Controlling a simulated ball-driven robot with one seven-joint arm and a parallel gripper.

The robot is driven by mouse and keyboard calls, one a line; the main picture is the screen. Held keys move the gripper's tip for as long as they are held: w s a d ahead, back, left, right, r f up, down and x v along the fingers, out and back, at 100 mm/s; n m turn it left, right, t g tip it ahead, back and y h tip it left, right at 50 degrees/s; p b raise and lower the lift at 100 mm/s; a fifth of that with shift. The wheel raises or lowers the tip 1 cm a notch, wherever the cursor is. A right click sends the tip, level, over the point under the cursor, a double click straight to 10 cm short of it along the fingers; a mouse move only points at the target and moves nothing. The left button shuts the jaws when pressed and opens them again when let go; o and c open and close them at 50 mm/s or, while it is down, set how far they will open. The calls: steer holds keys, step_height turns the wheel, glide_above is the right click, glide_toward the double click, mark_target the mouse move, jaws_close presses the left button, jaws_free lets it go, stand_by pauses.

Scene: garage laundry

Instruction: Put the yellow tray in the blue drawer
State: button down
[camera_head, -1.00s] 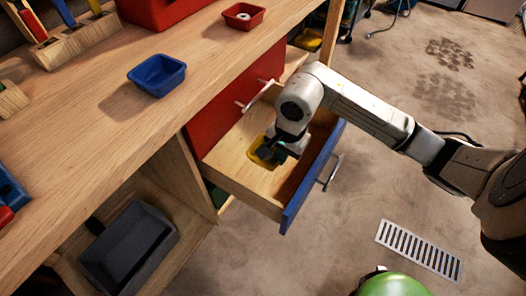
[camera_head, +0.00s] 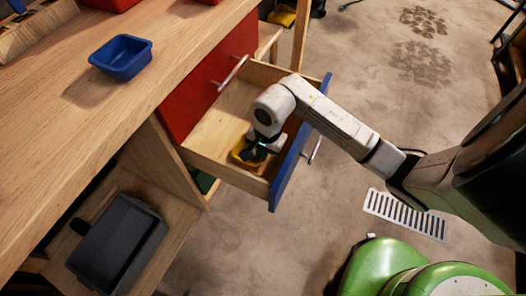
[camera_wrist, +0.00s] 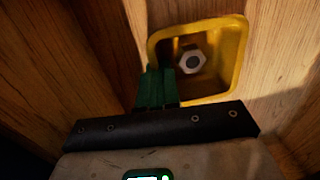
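The blue-fronted drawer (camera_head: 287,178) is pulled open beneath the workbench. The yellow tray (camera_head: 237,153) is inside the drawer, near its near side wall and partly hidden by my gripper (camera_head: 257,149). In the wrist view, the yellow tray (camera_wrist: 240,60) holds a hexagonal metal nut (camera_wrist: 191,61). The green fingers of my gripper (camera_wrist: 158,88) are close together at the tray's left wall and appear shut on it. Whether the tray's base touches the drawer floor cannot be told.
A blue tray (camera_head: 122,57) sits on the workbench (camera_head: 100,120). A red drawer (camera_head: 208,85) with a metal handle is beside the open one. A dark grey bin (camera_head: 118,248) stands on the lower shelf. A floor grate (camera_head: 405,214) lies right of the drawer.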

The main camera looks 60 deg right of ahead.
steer(key=c, duration=1.8)
jaws_free()
steer(key=shift+f, duration=0.15)
steer(key=o, duration=0.4)
steer(key=shift+o, duration=0.2)
step_height(320, 180, up, 12)
steer(key=s+p, duration=0.1)
steer(key=shift+s+p, duration=0.15)
steer(key=shift+p, duration=0.25)
